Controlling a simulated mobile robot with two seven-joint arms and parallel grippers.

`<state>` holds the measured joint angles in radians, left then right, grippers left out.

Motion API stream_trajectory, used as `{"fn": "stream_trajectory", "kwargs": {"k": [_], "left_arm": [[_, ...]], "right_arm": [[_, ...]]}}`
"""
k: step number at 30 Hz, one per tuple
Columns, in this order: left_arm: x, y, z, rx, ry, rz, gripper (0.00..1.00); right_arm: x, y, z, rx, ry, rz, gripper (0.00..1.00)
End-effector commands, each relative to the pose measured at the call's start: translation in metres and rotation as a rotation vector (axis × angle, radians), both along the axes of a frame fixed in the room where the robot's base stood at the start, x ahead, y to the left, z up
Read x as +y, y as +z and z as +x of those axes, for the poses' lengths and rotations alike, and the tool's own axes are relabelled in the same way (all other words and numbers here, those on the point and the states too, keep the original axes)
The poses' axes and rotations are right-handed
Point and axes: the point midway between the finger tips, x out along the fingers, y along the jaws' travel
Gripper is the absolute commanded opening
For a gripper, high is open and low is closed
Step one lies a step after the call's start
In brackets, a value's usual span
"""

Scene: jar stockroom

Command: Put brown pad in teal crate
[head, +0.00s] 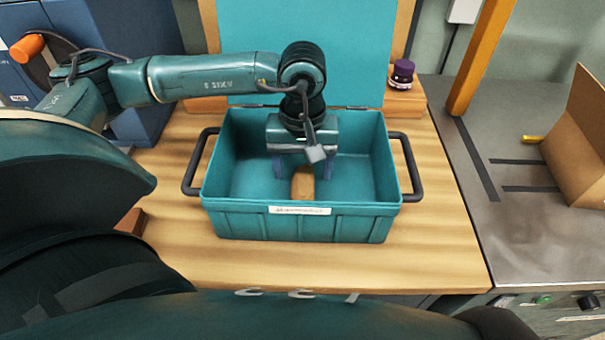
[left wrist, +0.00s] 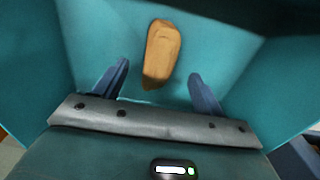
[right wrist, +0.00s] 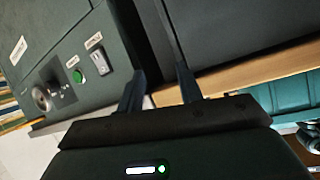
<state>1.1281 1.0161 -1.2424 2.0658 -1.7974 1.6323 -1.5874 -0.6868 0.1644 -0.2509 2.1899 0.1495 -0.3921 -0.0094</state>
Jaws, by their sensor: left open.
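The teal crate (head: 300,224) stands on the wooden table with its lid raised at the back and a black handle on each side. The brown pad (head: 303,183) lies inside it near the middle; it also shows in the left wrist view (left wrist: 161,54). My left gripper (head: 302,172) is inside the crate, open, with its fingers apart above the pad. In the left wrist view the open fingers (left wrist: 161,85) are clear of the pad. My right gripper (right wrist: 160,85) shows only in its own wrist view, its two fingers apart with nothing between them.
A small purple-lidded jar (head: 402,74) stands behind the crate at the right. A metal counter (head: 510,230) with dark tape strips and a cardboard box (head: 585,140) lies to the right. The wooden table (head: 440,220) is bare right of the crate.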

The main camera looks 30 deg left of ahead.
Motion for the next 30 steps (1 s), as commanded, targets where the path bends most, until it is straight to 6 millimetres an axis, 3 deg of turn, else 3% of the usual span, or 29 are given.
{"fn": "stream_trajectory", "kwargs": {"k": [6, 12, 18, 30], "left_arm": [[0.000, 0.051, 0.001, -0.006, 0.000, -0.001, 0.70], [0.000, 0.079, 0.001, -0.001, 0.001, 0.000, 0.70], [0.000, 0.088, 0.000, -0.001, 0.000, 0.001, 0.70], [0.000, 0.088, 0.000, 0.000, 0.001, 0.000, 0.70]], "right_arm": [[0.000, 0.003, 0.003, -0.006, 0.001, -0.003, 0.36], [0.000, 0.002, 0.002, -0.002, 0.003, -0.006, 0.36], [0.001, 0.000, 0.000, 0.003, 0.004, -0.006, 0.36], [0.001, 0.000, -0.001, 0.006, 0.004, -0.007, 0.36]]}}
